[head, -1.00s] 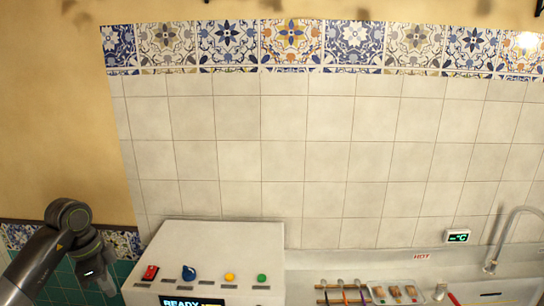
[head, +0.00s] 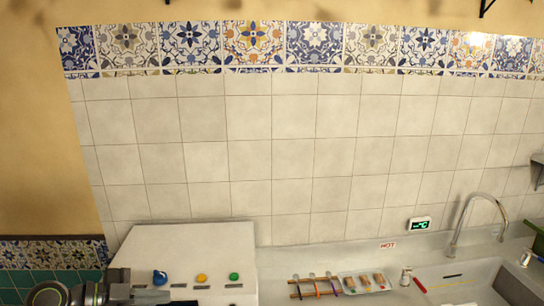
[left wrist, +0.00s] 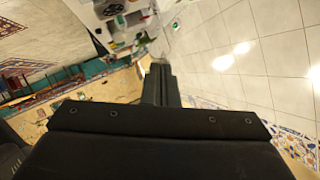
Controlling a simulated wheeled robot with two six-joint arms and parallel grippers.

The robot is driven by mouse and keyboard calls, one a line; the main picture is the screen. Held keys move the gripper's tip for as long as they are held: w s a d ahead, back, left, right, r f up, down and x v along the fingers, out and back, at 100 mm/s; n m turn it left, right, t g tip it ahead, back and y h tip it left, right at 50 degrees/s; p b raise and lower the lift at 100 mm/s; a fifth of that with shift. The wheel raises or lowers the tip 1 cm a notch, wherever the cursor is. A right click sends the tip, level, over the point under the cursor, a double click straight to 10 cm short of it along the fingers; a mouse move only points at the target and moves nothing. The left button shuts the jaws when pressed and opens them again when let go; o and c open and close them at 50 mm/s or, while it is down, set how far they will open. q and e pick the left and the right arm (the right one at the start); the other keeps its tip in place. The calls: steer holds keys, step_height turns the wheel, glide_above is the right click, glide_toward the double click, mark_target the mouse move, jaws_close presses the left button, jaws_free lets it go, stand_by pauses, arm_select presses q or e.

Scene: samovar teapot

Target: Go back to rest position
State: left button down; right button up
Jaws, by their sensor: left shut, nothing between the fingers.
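My left arm shows at the bottom left of the head view, low in front of a pale control box (head: 190,245). Its gripper (head: 152,296) is dark and partly cut off by the bottom edge. In the left wrist view the two dark fingers of my left gripper (left wrist: 160,70) lie together, shut, with nothing seen between them. My right arm and gripper do not show in either view.
The box has a blue knob (head: 160,277), a yellow button (head: 201,278) and a green button (head: 234,276). To its right are a small rack (head: 315,287), a tap (head: 468,215) and a sink (head: 480,280). A tiled wall (head: 290,160) stands behind.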

arm_select(q)
step_height(320, 180, up, 7)
steer(key=s+a+n+t+y, duration=0.2)
steer(key=n+t, duration=0.6)
steer(key=t, duration=0.6)
steer(key=s+a+f+n+g+y, duration=0.3)
steer(key=s+a+f+n+y, duration=0.2)
steer(key=a+f+n+y, duration=0.75)
steer(key=s+d+f+m+g, duration=0.1)
steer(key=s+d+f+g, duration=0.3)
steer(key=s+f+g, duration=0.5)
steer(key=s+d+f+m+g, duration=0.1)
steer(key=s+d+f+g, duration=0.35)
steer(key=s, duration=0.75)
step_height(320, 180, down, 32)
steer(key=s+a+g+h+b, duration=0.1)
steer(key=s+g+b, duration=0.1)
steer(key=b, duration=0.5)
steer(key=s+f+b, duration=0.2)
steer(key=s+f, duration=0.5)
steer(key=f, duration=0.3)
steer(key=s+d+f+g+b, duration=0.1)
steer(key=s+f+b, duration=0.1)
steer(key=s+f, duration=0.5)
step_height(320, 180, down, 4)
steer(key=shift+s+r+h+b, duration=0.2)
steer(key=shift+h+b, duration=0.15)
steer(key=shift+b, duration=0.05)
